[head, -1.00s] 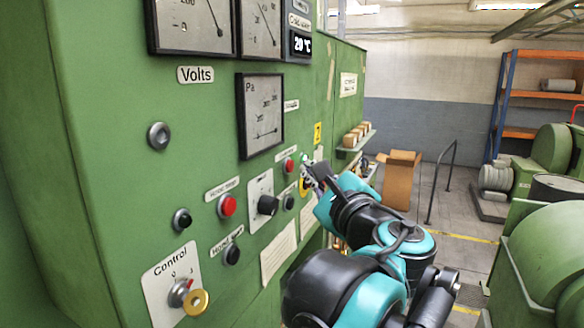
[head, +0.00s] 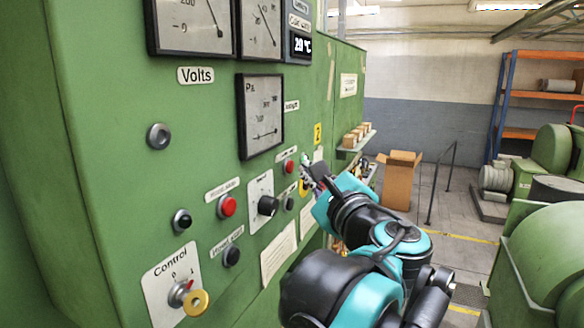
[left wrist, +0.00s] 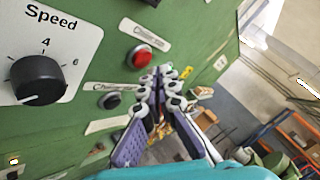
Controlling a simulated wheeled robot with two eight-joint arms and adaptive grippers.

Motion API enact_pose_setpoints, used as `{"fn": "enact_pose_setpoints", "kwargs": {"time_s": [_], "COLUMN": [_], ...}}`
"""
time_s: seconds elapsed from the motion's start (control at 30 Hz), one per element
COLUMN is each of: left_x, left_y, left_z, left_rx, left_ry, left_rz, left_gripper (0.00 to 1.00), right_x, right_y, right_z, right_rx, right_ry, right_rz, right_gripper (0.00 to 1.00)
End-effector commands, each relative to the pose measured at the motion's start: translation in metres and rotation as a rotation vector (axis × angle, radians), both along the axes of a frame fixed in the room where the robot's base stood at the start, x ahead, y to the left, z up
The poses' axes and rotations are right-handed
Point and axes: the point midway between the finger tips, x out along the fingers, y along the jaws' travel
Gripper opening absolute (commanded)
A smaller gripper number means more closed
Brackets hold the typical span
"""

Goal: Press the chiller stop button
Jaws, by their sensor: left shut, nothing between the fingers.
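A red button (head: 289,166) sits on the green panel, with a small label above it. In the left wrist view the red button (left wrist: 139,57) has a label on its upper right that is too blurred to read surely. A dark button (head: 289,203) sits below it and also shows in the left wrist view (left wrist: 112,100), with its own blurred label. My left gripper (head: 308,168) is shut and empty, just right of the red button. In the left wrist view its fingertips (left wrist: 158,80) appear below and right of the red button; contact cannot be seen. My right gripper is not in view.
The black Speed knob (head: 267,205) is left of the buttons. Another red button (head: 227,206), a dark button (head: 182,220) and the Control key switch (head: 180,292) are further left. A shelf with small boxes (head: 356,136) juts from the panel behind.

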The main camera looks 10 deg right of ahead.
Motion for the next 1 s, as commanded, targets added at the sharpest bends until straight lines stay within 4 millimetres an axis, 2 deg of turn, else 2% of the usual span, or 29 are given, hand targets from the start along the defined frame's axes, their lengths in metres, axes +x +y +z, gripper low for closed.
{"fn": "enact_pose_setpoints", "kwargs": {"time_s": [1.0], "left_x": [0.0047], "left_y": [0.0073], "left_z": [0.0003], "left_rx": [0.000], "left_ry": [0.000], "left_rz": [0.000], "left_gripper": [0.00], "right_x": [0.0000], "right_y": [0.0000], "right_z": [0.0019], "right_rx": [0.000], "right_ry": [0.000], "right_rz": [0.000], "right_gripper": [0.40]}}
